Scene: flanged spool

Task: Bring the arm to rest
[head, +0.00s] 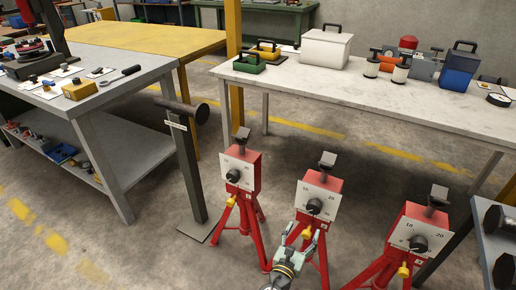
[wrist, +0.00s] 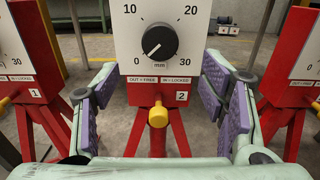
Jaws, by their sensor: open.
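My gripper (head: 302,243) is in front of the middle red stand (head: 320,190), low in the head view. In the wrist view my gripper (wrist: 163,108) is open, with its purple-padded fingers apart on either side of the stand and nothing between the pads. The middle stand's white dial plate (wrist: 188,15) has a black knob (wrist: 160,41) whose white mark points lower left, near 0. Below it is a yellow plunger (wrist: 158,116) beside a label 2. The plunger lies between the fingers in the picture; I cannot tell its depth from them.
Red stands are to the left (head: 240,172) and right (head: 418,230). A grey post (head: 188,165) with a black cylinder stands further left. A white table (head: 300,80) holds a white box (head: 325,48) and spools. A grey workbench (head: 120,85) is at left. Open floor lies between.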

